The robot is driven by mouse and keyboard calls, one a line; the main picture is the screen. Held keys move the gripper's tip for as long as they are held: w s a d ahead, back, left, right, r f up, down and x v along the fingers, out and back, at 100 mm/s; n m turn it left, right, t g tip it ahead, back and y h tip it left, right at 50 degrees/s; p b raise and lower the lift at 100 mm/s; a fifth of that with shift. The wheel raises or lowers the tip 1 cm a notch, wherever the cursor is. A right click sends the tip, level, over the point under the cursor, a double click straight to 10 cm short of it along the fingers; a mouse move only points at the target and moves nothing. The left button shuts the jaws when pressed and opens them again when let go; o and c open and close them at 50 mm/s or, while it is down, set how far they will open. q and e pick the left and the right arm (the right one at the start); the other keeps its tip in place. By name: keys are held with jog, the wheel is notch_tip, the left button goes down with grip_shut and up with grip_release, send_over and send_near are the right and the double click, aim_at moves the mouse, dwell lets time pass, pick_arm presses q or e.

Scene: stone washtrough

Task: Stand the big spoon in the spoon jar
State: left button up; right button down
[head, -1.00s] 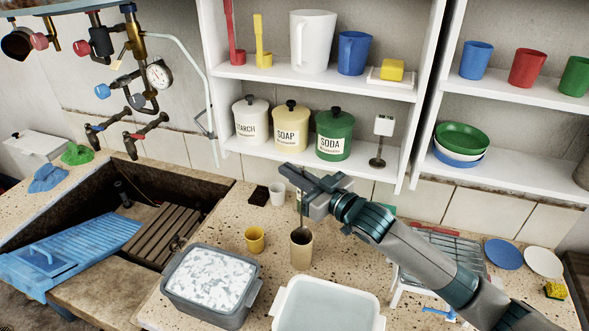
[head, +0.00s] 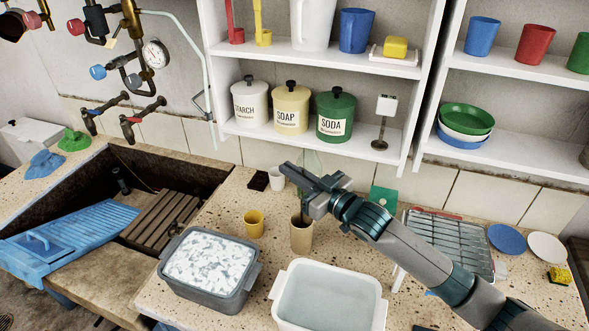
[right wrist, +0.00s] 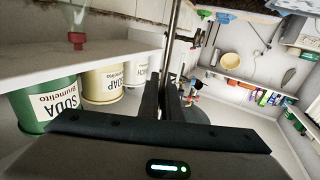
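The spoon jar (head: 302,237) is a tan, open cylinder standing on the speckled counter in the head view. My right gripper (head: 291,172) is above the jar and shut on the big spoon (head: 301,206). The spoon hangs down nearly upright from the fingers, and its lower end is inside the jar mouth, hidden by the wall. In the right wrist view a metal shaft of the spoon (right wrist: 173,38) shows at the tips of the dark fingers of my right gripper (right wrist: 166,88). My left gripper is not in view.
A yellow cup (head: 254,224) stands left of the jar and a white cup (head: 277,179) behind. A grey basin (head: 168,270) and a white basin (head: 378,313) sit in front. The wire rack (head: 450,240) is to the right. Shelves with canisters (head: 290,117) rise behind.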

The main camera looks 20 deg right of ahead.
jog(key=shift+f, duration=0.1)
jog(key=c, duration=1.9)
grip_release()
